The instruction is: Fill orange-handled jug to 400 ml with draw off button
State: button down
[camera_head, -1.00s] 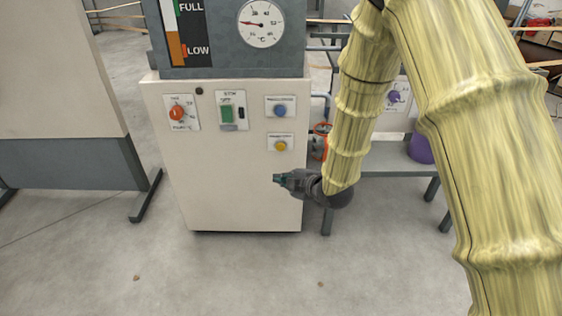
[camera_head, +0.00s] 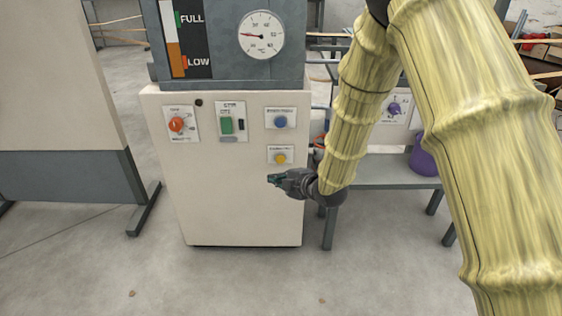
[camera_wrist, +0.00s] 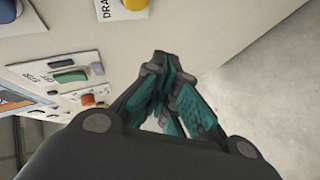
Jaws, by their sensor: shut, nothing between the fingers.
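The yellow button (camera_head: 280,158) sits on the lower right plate of the pale cabinet front. In the wrist view the yellow button (camera_wrist: 135,3) is cut off at the top, beside lettering that starts "DRA". My gripper (camera_head: 270,179) is just below and left of it in the head view, with its fingers pointing left. The teal-padded fingers of my gripper (camera_wrist: 165,68) are shut and empty, apart from the button. An orange-red part (camera_head: 320,141) shows right of the cabinet, mostly behind my arm; I cannot tell whether it is the jug's handle.
A blue button (camera_head: 280,121), a green switch (camera_head: 226,125) and an orange knob (camera_head: 177,124) share the cabinet front (camera_head: 235,210). Above are a level strip and a dial (camera_head: 261,36). A grey bench (camera_head: 375,172) with a purple vessel (camera_head: 424,158) stands right.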

aim_at(279, 163)
jog(key=shift+w, duration=2.95)
jog(key=shift+w, duration=0.2)
jog(key=shift+w+p, duration=0.25)
jog(key=shift+p, duration=0.05)
jog(key=shift+w, duration=0.45)
dwell(1.6)
jog(key=shift+s, duration=0.1)
dwell(1.1)
jog(key=shift+s, duration=0.8)
jog(key=shift+s+p, duration=0.4)
jog(key=shift+s, duration=2.1)
